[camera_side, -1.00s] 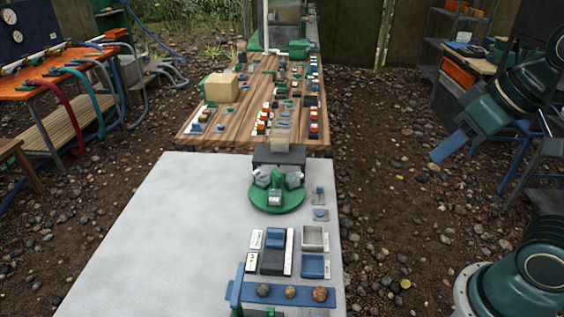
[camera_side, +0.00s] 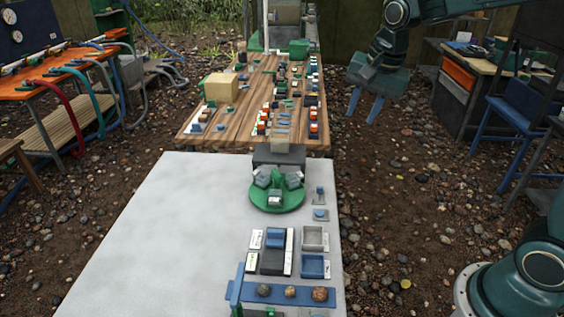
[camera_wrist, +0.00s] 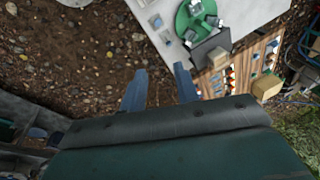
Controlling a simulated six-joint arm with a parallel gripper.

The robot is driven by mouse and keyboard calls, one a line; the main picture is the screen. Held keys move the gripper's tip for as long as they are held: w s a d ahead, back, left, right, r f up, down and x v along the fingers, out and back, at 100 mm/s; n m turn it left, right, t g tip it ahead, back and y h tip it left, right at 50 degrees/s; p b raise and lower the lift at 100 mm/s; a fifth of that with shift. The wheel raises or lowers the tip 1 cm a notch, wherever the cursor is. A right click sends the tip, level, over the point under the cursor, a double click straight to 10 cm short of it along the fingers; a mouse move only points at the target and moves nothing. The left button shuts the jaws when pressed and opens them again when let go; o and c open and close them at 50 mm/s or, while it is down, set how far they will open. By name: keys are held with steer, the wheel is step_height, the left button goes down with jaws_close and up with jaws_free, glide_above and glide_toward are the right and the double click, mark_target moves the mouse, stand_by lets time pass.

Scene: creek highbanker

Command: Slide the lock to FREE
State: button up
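My gripper (camera_side: 364,108) hangs over the gravel to the right of the wooden table, its two blue fingers apart with nothing between them. The wrist view also shows my gripper (camera_wrist: 160,80) open and empty above the ground. On the pale table, a dark block with a blue slider (camera_side: 275,238) at its far end may be the lock. Two white labels (camera_side: 256,240) stand to its left, too small to read, so I cannot tell which says FREE. My gripper is well apart from it, behind it and to the right.
A green round turntable (camera_side: 277,198) with grey parts sits at the pale table's (camera_side: 150,240) far end. Grey and blue trays (camera_side: 313,267) and a blue rail (camera_side: 282,294) holding stones are near the block. The wooden table (camera_side: 240,130) is crowded. The pale table's left side is clear.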

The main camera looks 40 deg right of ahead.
steer(key=w+d+f+m+g, duration=0.2)
steer(key=w+d+f+m, duration=0.2)
steer(key=w+f+m, duration=0.5)
steer(key=m+g, duration=0.1)
steer(key=m, duration=0.5)
glide_above(320, 187)
step_height(320, 187, down, 18)
steer(key=shift+f, duration=0.1)
steer(key=shift+f, duration=0.1)
steer(key=shift+f, duration=4.3)
jaws_close()
